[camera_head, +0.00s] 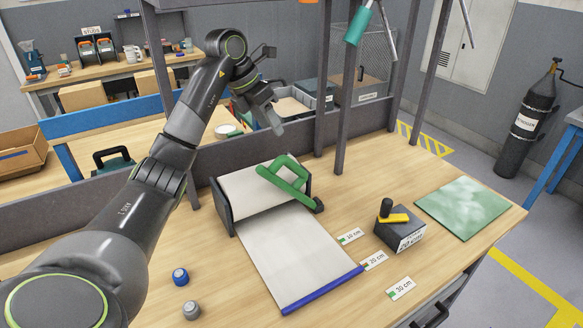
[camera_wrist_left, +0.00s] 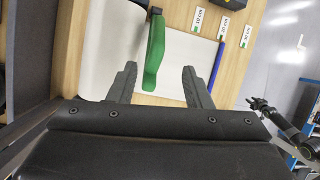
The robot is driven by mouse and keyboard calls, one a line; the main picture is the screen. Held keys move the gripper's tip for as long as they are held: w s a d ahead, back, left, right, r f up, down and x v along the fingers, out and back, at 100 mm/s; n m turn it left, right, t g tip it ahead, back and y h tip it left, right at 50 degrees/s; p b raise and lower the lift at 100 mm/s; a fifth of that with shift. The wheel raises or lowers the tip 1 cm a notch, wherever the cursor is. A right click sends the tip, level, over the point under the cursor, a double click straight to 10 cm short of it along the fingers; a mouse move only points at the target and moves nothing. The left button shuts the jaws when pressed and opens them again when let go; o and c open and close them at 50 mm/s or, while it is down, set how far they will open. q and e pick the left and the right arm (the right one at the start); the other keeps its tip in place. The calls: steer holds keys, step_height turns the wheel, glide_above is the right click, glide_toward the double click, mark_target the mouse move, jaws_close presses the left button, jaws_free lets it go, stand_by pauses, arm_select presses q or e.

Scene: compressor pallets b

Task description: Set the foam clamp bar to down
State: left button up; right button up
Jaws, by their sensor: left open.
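The foam clamp bar is a green frame-like handle (camera_head: 285,184) on the right side of a dark-sided holder (camera_head: 226,207) with a white foam sheet (camera_head: 290,245) running through it. The bar slants up and left from a dark pivot, and appears raised over the sheet. My left gripper (camera_head: 275,128) is above and behind the bar, open, with its fingers pointing down toward it. In the left wrist view, the green bar (camera_wrist_left: 154,55) appears between the two open fingers of my left gripper (camera_wrist_left: 160,80), with no visible grip on it.
Length labels (camera_head: 351,236) line the sheet's right side. A black block with a yellow bar (camera_head: 399,235) and a green mat (camera_head: 462,207) lie farther right. Two small caps (camera_head: 180,277) are front left. Dark uprights (camera_head: 355,90) and a low rear wall stand behind the holder.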

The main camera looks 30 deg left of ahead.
arm_select(q)
steer(key=b, duration=0.4)
glide_toward(299, 176)
steer(key=p+x, duration=0.2)
steer(key=x, duration=0.3)
steer(key=shift+w+a+f+p, duration=0.1)
steer(key=shift+w+f+p, duration=0.15)
steer(key=shift+p, duration=0.1)
jaws_close()
